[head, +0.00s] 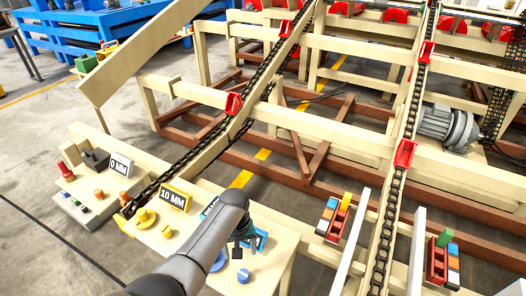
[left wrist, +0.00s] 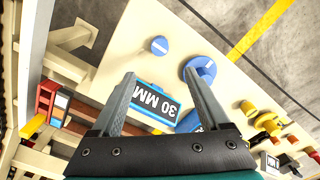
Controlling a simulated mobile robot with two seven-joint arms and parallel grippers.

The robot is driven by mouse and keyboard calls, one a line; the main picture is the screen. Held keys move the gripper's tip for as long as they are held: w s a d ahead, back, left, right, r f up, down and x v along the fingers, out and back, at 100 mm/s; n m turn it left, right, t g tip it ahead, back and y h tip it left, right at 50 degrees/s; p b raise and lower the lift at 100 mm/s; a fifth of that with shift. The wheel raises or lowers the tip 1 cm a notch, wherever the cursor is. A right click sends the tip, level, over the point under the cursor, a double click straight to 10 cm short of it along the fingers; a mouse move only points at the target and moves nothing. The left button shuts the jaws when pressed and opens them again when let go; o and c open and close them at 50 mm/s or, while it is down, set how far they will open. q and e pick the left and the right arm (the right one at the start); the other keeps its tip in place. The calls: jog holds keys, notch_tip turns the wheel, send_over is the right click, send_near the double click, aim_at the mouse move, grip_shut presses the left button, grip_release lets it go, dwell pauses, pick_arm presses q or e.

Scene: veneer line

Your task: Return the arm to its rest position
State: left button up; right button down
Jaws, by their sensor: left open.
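My left arm reaches up from the bottom of the head view, and its gripper (head: 246,248) hangs over the pale bench (head: 283,268). In the left wrist view the two fingers (left wrist: 160,82) are spread wide with nothing held between them. A blue 30 MM sign (left wrist: 152,103) shows between and beyond the fingers. A large blue disc (left wrist: 200,68) and a small blue knob (left wrist: 160,45) lie on the bench beyond the fingertips. My right gripper is not in view.
White 0 MM (head: 120,165) and yellow 10 MM (head: 175,197) signs stand along the bench, with yellow pieces (head: 145,217) nearby. A chain conveyor (head: 190,155) runs beside it. Racks of coloured blocks (head: 332,218) stand to the right. A grey motor (head: 446,126) sits at the right.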

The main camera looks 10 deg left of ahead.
pick_arm(q)
jog(key=s+a+f+m+b, duration=0.2)
jog(key=s+f+b, duration=0.1)
jog(key=s+f, duration=1)
jog(key=s+a+f+m+b, duration=0.2)
jog(key=s+a+f+b, duration=0.1)
jog(key=s+f, duration=1)
jog(key=s+a+f+m+t+b, duration=0.1)
jog(key=s+f, duration=0.3)
jog(key=s, duration=0.9)
jog(key=shift+s+m+b, duration=0.35)
jog(key=shift+m+b, duration=0.05)
jog(key=shift+m, duration=0.4)
